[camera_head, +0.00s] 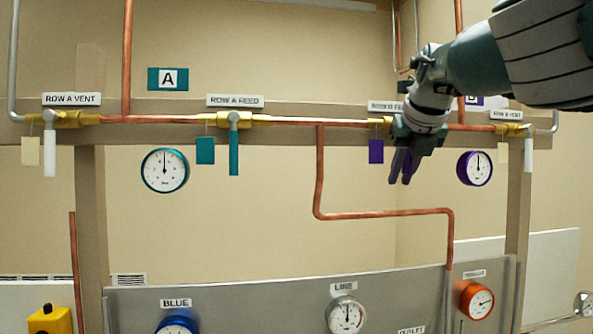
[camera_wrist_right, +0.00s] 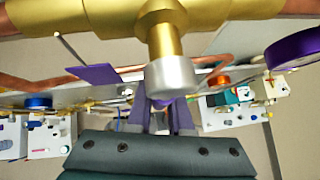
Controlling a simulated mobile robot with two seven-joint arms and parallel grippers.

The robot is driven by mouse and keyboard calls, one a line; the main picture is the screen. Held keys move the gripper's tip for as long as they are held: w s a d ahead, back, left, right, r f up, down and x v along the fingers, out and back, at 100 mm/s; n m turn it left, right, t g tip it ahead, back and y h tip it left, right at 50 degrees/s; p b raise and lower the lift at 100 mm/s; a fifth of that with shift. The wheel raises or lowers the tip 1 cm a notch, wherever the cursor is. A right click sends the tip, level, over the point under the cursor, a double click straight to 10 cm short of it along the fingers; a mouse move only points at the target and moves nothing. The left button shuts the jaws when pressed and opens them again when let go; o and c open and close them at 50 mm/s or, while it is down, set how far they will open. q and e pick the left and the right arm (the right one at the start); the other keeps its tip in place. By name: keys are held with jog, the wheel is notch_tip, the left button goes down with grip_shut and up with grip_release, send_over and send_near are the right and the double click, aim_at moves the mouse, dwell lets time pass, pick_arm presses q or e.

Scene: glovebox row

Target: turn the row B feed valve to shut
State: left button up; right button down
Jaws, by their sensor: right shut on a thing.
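The row B feed valve (camera_head: 378,123) sits on the copper pipe right of centre in the head view, partly hidden by my right gripper (camera_head: 404,175). Its brass body (camera_wrist_right: 205,12) and silver stem cap (camera_wrist_right: 173,78) fill the top of the right wrist view. The handle is mostly hidden; a little purple shows between the fingers. A purple tag (camera_head: 376,151) hangs left of the gripper. My left gripper is out of view.
The row A feed valve (camera_head: 234,120) has a teal handle hanging down. White-handled vent valves stand at the left (camera_head: 50,145) and right (camera_head: 528,150). A purple gauge (camera_head: 475,168) is right of my gripper. A bent copper pipe (camera_head: 385,214) runs below it.

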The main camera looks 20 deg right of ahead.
jog(key=shift+w+a, duration=0.1)
jog(key=shift+a, duration=0.05)
jog(key=c, duration=0.9)
grip_release()
jog(key=shift+o, duration=0.3)
